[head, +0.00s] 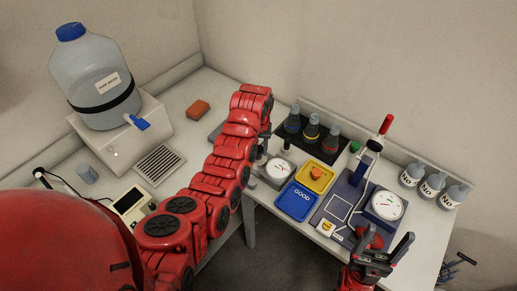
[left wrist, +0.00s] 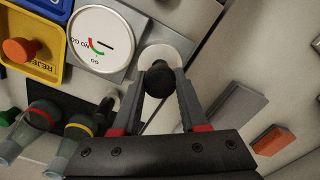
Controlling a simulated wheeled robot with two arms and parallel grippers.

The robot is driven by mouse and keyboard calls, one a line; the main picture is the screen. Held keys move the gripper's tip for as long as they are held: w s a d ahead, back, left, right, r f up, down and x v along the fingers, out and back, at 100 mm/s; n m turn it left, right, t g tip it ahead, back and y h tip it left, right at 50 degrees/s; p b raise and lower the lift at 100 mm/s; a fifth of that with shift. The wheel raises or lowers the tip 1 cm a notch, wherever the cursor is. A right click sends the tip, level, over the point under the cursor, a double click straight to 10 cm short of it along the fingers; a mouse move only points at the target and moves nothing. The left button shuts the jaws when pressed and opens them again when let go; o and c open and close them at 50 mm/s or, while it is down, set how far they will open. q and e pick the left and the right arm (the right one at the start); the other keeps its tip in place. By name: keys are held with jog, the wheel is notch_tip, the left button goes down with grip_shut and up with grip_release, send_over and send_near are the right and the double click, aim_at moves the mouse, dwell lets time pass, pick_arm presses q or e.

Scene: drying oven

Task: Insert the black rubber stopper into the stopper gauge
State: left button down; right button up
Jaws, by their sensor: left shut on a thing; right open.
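The black rubber stopper (left wrist: 158,80) is between the fingertips of my left gripper (left wrist: 156,88) in the left wrist view. It overlaps the round light seat (left wrist: 170,56) of the stopper gauge, beside the gauge dial (left wrist: 100,38) marked GO and NO GO. I cannot tell whether the stopper touches the seat. In the head view the gauge dial (head: 279,171) is just right of my left gripper, which my arm partly hides; the stopper is not clear there. My right gripper (head: 391,246) is open and empty at the lower right, in front of another dial (head: 387,206).
A blue GOOD tray (head: 296,203) and a yellow tray (head: 326,178) with an orange stopper (head: 316,174) are right of the gauge. Three flasks (head: 311,131) stand behind on a black mat. A red-handled lever (head: 386,124) rises at the right. White bottles (head: 432,186) line the right side.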

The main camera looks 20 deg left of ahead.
pick_arm(q)
jog(key=shift+f+b, duration=0.65)
jog(key=shift+f, duration=0.35)
grip_release()
dwell(0.4)
jog(key=shift+r, duration=0.1)
jog(key=shift+r+p, duration=0.45)
jog(key=shift+r, duration=1.1)
jog(key=shift+r+p, duration=0.55)
jog(key=shift+r, duration=0.7)
notch_tip(320, 180, up, 2)
jog(key=shift+r+p, duration=0.25)
jog(key=shift+p, duration=1)
jog(key=shift+f, duration=0.1)
